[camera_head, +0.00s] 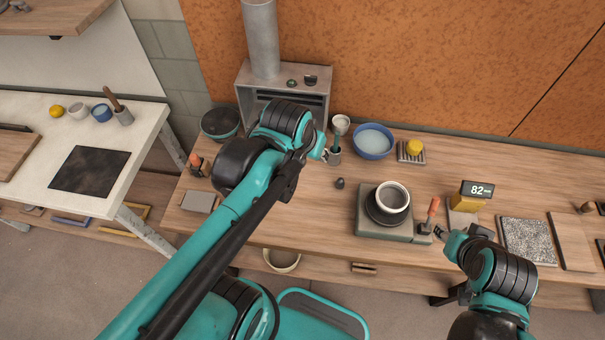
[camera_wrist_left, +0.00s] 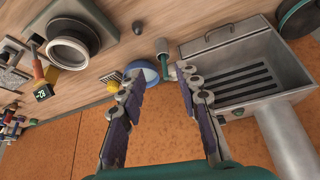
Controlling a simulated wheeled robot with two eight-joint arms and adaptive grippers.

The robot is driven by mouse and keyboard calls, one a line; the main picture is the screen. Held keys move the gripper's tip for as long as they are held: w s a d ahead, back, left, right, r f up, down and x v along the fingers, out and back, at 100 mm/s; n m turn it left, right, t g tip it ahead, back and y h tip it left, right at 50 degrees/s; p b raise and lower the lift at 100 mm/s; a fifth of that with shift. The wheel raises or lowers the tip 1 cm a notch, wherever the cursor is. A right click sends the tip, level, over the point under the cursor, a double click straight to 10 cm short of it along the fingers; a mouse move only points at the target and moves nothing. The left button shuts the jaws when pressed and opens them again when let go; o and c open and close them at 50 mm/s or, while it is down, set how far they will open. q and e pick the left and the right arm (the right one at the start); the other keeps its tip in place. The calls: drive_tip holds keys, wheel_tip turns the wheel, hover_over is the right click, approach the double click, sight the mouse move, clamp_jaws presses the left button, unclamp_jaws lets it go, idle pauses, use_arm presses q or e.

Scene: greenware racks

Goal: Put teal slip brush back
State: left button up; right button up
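In the left wrist view a teal piece (camera_wrist_left: 162,46) lies just beyond my fingertips.
A blue bowl (camera_head: 373,153) and a yellow sponge (camera_head: 414,147) stand right of the cup. A dark-and-white pot (camera_head: 392,197) sits on a grey block. An orange-handled tool (camera_head: 433,208) stands by my right gripper. A metal box with a flue (camera_head: 262,75) stands behind my left arm.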

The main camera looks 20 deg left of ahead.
use_arm(q)
drive_tip(key=s+f+t, duration=0.1)
drive_tip(key=s+f, duration=0.1)
drive_tip(key=s, duration=0.3)
drive_tip(key=shift+s+f+t, duration=0.25)
drive_tip(key=shift+s+t, duration=0.05)
drive_tip(key=shift+s, duration=0.05)
wheel_tip(320, 180, down, 8)
drive_tip(key=b, duration=0.7)
drive_tip(key=shift+b, duration=0.4)
